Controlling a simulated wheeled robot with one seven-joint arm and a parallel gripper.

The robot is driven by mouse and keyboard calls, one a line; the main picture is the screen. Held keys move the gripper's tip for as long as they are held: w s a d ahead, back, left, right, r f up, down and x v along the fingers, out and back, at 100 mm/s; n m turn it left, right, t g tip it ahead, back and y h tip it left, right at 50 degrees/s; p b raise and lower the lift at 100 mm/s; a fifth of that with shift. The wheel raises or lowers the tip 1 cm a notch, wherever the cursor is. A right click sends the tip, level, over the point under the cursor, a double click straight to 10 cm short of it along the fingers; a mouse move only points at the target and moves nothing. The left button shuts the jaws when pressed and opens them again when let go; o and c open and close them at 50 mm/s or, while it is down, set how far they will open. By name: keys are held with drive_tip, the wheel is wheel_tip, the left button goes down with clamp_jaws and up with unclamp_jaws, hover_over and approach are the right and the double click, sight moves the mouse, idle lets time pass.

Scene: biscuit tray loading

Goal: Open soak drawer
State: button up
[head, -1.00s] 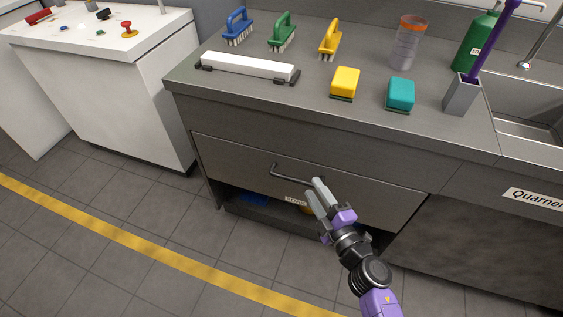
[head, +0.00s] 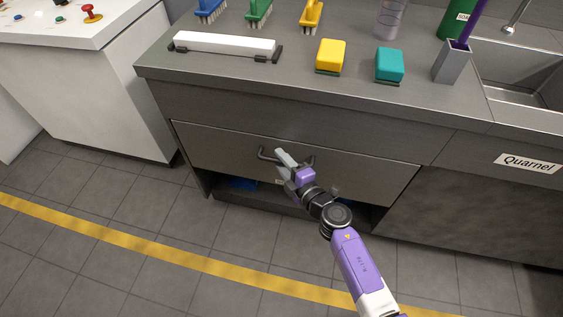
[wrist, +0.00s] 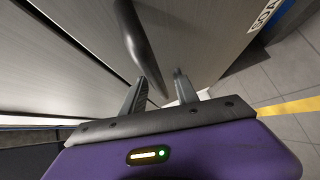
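The soak drawer (head: 220,150) is a wide grey front under the counter and looks shut, flush with the cabinet. In the wrist view the handle (wrist: 138,45) runs between my two parted fingers (wrist: 160,92). The gripper is open; I cannot tell whether either finger touches the bar. A label reading "SOA" (wrist: 266,14) is partly cut off in the wrist view.
An open shelf with a blue item (head: 243,184) lies below the drawer. The counter (head: 300,85) holds brushes, a yellow sponge (head: 330,56), a teal sponge (head: 389,65) and a white bar (head: 225,43). The floor in front is clear, with a yellow line (head: 150,252).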

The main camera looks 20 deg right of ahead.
clamp_jaws()
idle(1.5)
